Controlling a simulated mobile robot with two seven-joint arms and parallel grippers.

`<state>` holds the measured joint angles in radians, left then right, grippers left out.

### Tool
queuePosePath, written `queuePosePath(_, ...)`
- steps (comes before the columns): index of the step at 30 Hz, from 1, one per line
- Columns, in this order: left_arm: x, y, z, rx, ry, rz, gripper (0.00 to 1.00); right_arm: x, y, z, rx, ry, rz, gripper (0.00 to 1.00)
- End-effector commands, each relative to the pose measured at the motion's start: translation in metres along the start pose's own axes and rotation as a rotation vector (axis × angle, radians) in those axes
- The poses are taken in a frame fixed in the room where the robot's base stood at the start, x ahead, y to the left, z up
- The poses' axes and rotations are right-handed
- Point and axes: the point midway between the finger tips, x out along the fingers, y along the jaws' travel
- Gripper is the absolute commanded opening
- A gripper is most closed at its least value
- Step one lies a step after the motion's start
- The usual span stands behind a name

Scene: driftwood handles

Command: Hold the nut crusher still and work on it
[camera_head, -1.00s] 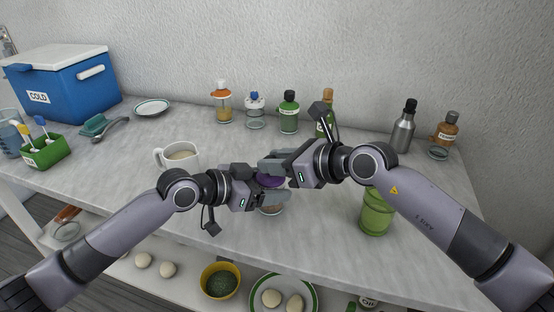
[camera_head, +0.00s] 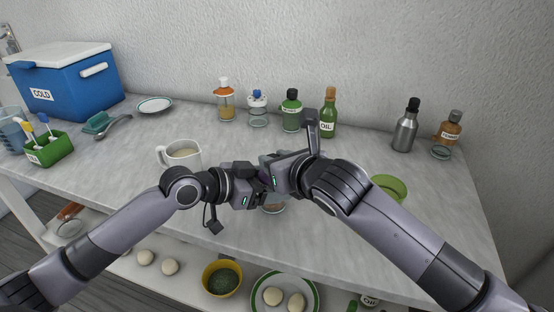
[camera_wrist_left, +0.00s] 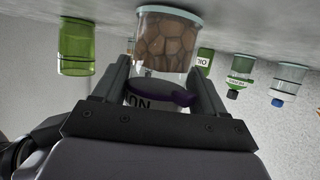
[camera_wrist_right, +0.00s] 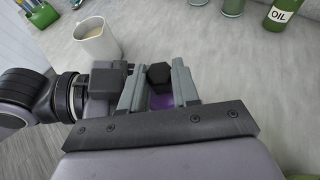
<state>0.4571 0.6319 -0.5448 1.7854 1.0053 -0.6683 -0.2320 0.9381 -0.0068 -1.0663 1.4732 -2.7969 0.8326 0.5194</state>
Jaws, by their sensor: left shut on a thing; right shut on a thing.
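The nut crusher (camera_wrist_left: 166,45) is a clear jar of brown nuts with a purple top and a label, upside down in the left wrist view. In the head view the grippers hide most of it; its clear lower part (camera_head: 272,204) shows above the table. My left gripper (camera_wrist_left: 160,82) is shut on its body, one finger on each side. My right gripper (camera_wrist_right: 159,84) is shut on the dark knob (camera_wrist_right: 160,73) at the crusher's top, with purple showing beneath. In the head view both grippers meet at the crusher.
A cream mug (camera_head: 183,155) stands left of the grippers. A green cup (camera_head: 390,187) is partly behind my right arm. Bottles, including an oil bottle (camera_head: 329,113), line the wall. A blue cold box (camera_head: 66,85) stands at the back left.

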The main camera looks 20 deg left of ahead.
Motion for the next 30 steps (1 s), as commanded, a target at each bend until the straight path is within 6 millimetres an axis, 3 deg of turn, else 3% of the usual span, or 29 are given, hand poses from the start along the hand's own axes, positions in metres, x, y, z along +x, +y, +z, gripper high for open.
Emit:
queuePosePath(18,-0.0008,-0.0026,-0.0038,0.003,0.009,-0.006,0.32,0.0005,0.0022,-0.0037,0.015,0.006,-0.024,0.0)
queuePosePath(19,-0.0008,-0.0026,-0.0039,0.003,0.01,-0.007,0.32,0.0005,0.0022,-0.0037,0.015,0.006,-0.024,0.34)
queuePosePath(21,-0.0008,-0.0025,-0.0038,0.003,0.009,-0.006,0.31,0.0005,0.0021,-0.0035,0.015,0.006,-0.024,0.56)
queuePosePath(30,-0.0001,0.0001,-0.002,0.002,0.005,0.0,0.31,0.0,0.0015,-0.0004,0.014,-0.001,-0.025,0.57)
